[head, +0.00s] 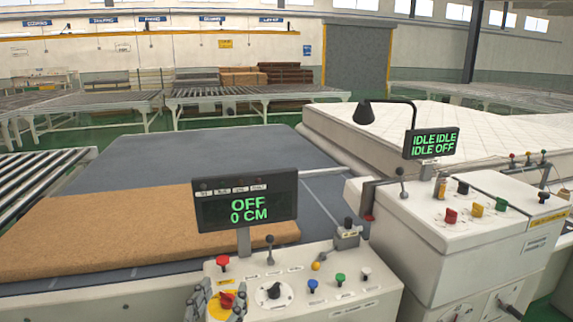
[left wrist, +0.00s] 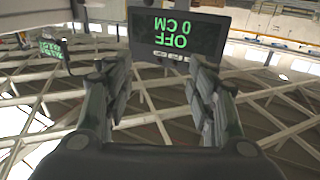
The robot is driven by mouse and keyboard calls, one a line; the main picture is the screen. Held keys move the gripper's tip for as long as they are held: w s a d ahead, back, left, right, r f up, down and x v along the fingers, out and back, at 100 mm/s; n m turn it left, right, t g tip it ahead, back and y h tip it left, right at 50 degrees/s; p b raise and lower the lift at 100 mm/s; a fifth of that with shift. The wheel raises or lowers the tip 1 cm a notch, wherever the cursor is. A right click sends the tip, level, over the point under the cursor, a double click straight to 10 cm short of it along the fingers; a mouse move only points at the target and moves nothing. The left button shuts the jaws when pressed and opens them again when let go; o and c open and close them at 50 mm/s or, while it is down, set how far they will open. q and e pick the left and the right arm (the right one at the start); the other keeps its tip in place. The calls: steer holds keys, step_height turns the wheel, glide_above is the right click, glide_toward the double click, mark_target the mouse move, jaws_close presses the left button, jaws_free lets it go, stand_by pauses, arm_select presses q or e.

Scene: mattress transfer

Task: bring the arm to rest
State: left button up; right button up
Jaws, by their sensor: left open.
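My left gripper (head: 217,303) is at the bottom of the head view, at the left front corner of the near control console (head: 330,296). Its two fingers stand apart on either side of the red rotary switch on a yellow plate (head: 226,300). I cannot tell whether they touch it. In the left wrist view the gripper (left wrist: 160,95) is open with nothing between its fingers. The display (head: 245,201) reads "OFF" and "0 CM"; it also shows upside down in the left wrist view (left wrist: 178,35). My right gripper is not in view.
A red button (head: 222,262), a lever (head: 270,248) and a black knob (head: 274,292) stand on the console close to the gripper. A brown slab (head: 110,232) lies on the grey bed behind. A second console (head: 470,215) and a white mattress (head: 400,140) are to the right.

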arm_select(q)
steer(key=s+a+f+n+g+y, duration=0.1)
steer(key=s+a+f+g+y, duration=0.3)
steer(key=f, duration=0.7)
steer(key=s+a+f+g, duration=0.1)
steer(key=s+f+g, duration=0.35)
steer(key=s, duration=0.35)
steer(key=s+a+f+m+g+h, duration=0.1)
steer(key=s+a+f+g, duration=0.15)
steer(key=s+f, duration=0.4)
steer(key=s+a+f+g, duration=0.1)
steer(key=s+f+g, duration=0.3)
steer(key=s, duration=0.5)
step_height(320, 180, down, 25)
steer(key=s+g, duration=0.1)
steer(key=s+a+f+g, duration=0.1)
steer(key=s+a+f, duration=0.1)
steer(key=s+f, duration=1.5)
steer(key=shift+a+m, duration=0.3)
